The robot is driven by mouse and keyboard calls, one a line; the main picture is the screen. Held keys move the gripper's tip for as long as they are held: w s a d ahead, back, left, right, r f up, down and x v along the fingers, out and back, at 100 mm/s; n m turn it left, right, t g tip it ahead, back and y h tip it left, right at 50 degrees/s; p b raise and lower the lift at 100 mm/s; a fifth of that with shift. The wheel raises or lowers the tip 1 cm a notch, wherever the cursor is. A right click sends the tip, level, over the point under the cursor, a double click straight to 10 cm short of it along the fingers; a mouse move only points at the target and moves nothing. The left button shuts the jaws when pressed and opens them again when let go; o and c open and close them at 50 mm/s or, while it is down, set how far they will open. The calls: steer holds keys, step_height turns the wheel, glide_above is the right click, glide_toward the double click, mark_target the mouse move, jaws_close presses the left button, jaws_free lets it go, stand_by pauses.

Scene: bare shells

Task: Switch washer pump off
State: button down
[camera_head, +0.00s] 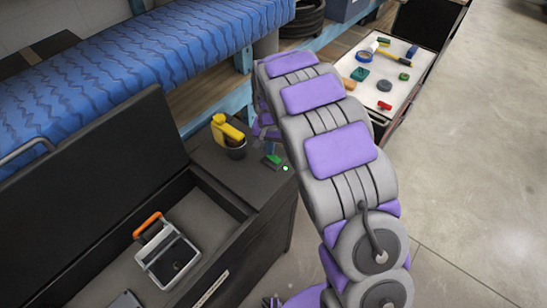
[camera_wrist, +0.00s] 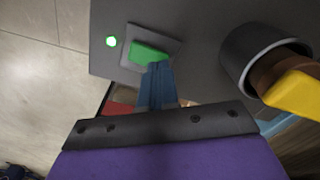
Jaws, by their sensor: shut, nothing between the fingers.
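A green rocker switch (camera_wrist: 149,53) sits on a square grey plate (camera_wrist: 134,66) on a dark grey flat top. A small lit green lamp (camera_wrist: 111,41) is beside the plate. In the head view the green switch (camera_head: 272,160) and its lamp (camera_head: 285,168) are at the corner of the dark cabinet's top. My gripper (camera_wrist: 159,68) is shut and empty, its blue fingertips at the near edge of the green switch, overlapping it in the wrist view. I cannot tell if they touch it. In the head view my arm hides most of my gripper.
A dark cup (camera_head: 236,149) holding a yellow-handled item (camera_head: 227,130) stands close to the switch. An open dark chest (camera_head: 205,185) holds an orange-handled metal box (camera_head: 165,253). A tray of tools (camera_head: 399,103) is at upper right. The floor at right is clear.

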steer(key=shift+f, duration=0.75)
stand_by(0.4)
steer(key=shift+r, duration=0.1)
steer(key=shift+r+p, duration=1.2)
steer(key=shift+r, duration=2.2)
